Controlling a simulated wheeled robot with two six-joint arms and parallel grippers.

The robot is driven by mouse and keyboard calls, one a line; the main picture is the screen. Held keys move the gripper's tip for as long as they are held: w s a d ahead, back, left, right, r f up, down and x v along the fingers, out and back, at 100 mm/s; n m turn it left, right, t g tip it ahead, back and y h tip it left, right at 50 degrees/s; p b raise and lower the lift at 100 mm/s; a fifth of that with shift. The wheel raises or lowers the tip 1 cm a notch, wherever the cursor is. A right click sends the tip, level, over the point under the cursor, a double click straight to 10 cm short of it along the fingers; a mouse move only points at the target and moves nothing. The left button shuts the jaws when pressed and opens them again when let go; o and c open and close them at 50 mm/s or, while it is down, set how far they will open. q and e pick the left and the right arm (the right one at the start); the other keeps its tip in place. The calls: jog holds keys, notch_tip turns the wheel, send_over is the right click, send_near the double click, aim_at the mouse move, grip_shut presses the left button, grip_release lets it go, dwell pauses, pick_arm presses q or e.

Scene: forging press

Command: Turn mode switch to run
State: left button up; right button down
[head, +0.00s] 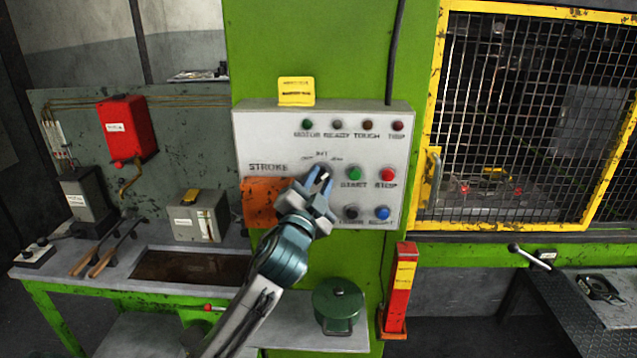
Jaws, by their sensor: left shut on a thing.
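The mode switch (324,175) is a dark knob on the grey control panel (262,130), under printed position labels with INIT at the top. My left gripper (320,179) reaches up from below and is shut on the knob. Its fingers hide most of the knob, so I cannot tell which position it points to. The panel also carries a green start button (354,174) and a red stop button (386,174) right of the gripper. My right gripper is not in view.
Below the start button sit a black button (352,213) and a blue button (383,213). An orange plate (262,199) is left of the gripper. A yellow-framed mesh guard (520,120) stands at right. A red post (400,290) and a green pot (338,305) stand below.

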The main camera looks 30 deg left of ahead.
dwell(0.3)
pick_arm(q)
jog(key=o, duration=0.6)
jog(key=shift+s+d+f, duration=0.1)
jog(key=shift+s+f+b, duration=0.15)
jog(key=shift+s+b, duration=0.1)
jog(key=shift+b, duration=0.1)
jog(key=shift+b+v, duration=0.5)
jog(key=shift+v, duration=4.5)
